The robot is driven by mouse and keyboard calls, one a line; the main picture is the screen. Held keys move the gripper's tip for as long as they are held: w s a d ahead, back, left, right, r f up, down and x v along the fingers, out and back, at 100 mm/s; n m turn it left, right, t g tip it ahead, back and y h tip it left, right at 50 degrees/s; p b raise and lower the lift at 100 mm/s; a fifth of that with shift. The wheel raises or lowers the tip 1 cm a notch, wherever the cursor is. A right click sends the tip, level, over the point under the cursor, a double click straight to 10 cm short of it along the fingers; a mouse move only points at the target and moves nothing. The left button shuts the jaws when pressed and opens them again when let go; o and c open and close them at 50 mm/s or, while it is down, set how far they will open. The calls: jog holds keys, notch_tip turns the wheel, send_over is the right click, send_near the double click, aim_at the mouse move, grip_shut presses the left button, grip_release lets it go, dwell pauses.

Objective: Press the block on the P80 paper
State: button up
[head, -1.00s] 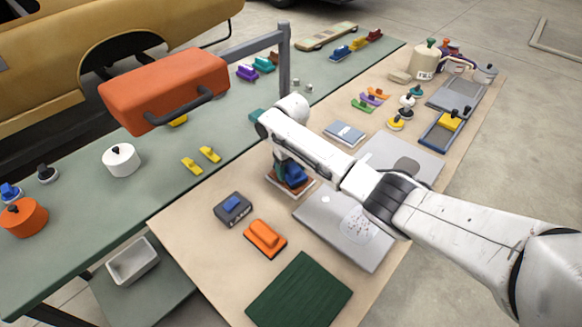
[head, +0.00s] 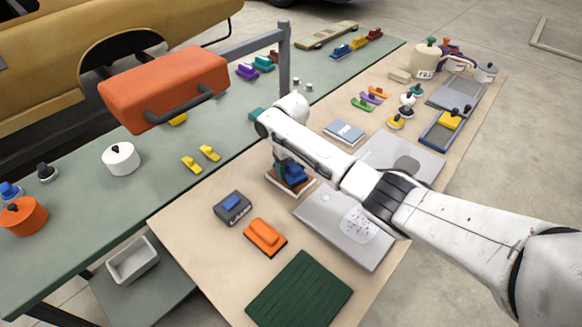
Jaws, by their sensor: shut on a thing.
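A blue block (head: 293,174) is in my gripper (head: 285,165), which is shut on it. The gripper and block are at a small flat stack with a reddish-brown edge and a pale rim (head: 290,186). The block is low over this stack or touching it; I cannot tell which. My arm's wrist hides part of the block and the fingers. No P80 label is legible, so I cannot tell whether this stack is the P80 paper.
A grey block with a blue top (head: 233,207) and an orange block (head: 265,237) lie in front. A grey plate (head: 345,228) is close on the right and a dark green ribbed mat (head: 299,291) is nearer. A blue-grey booklet (head: 345,132) lies behind.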

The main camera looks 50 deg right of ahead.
jog(key=shift+f, duration=0.45)
dwell(1.4)
jog(key=shift+r, duration=0.1)
notch_tip(320, 180, up, 3)
jog(key=shift+f+p, duration=0.2)
jog(key=shift+p, duration=1.05)
jog(key=shift+r+p, duration=0.35)
jog(key=shift+r, duration=1.85)
